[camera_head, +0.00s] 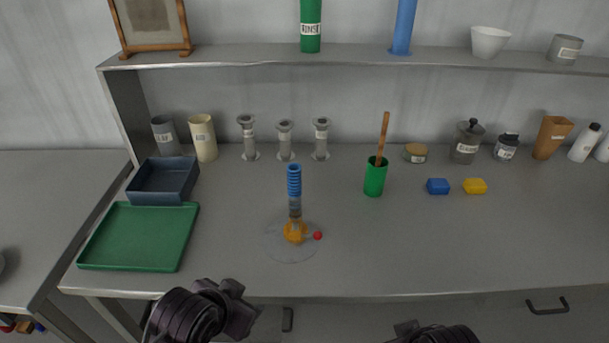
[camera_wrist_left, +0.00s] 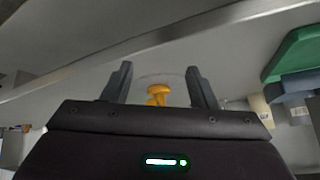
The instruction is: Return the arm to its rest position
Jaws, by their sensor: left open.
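My left gripper (camera_head: 238,309) is low in the head view, in front of the bench's front edge and apart from everything on it. In the left wrist view my left gripper (camera_wrist_left: 160,84) has its two fingers spread with nothing between them. Beyond them shows an orange base (camera_wrist_left: 159,93). In the head view this orange base (camera_head: 295,232) carries a column with a blue ribbed top (camera_head: 294,180) and has a red ball (camera_head: 318,236) beside it. Part of my right arm shows at the bottom edge; its fingers are not in view.
A green tray (camera_head: 140,237) and a dark blue bin (camera_head: 163,180) are at the left of the bench. A green cup (camera_head: 375,178) holds a brown stick. Blue (camera_head: 438,186) and yellow (camera_head: 475,186) blocks lie to its right. The front right of the bench is clear.

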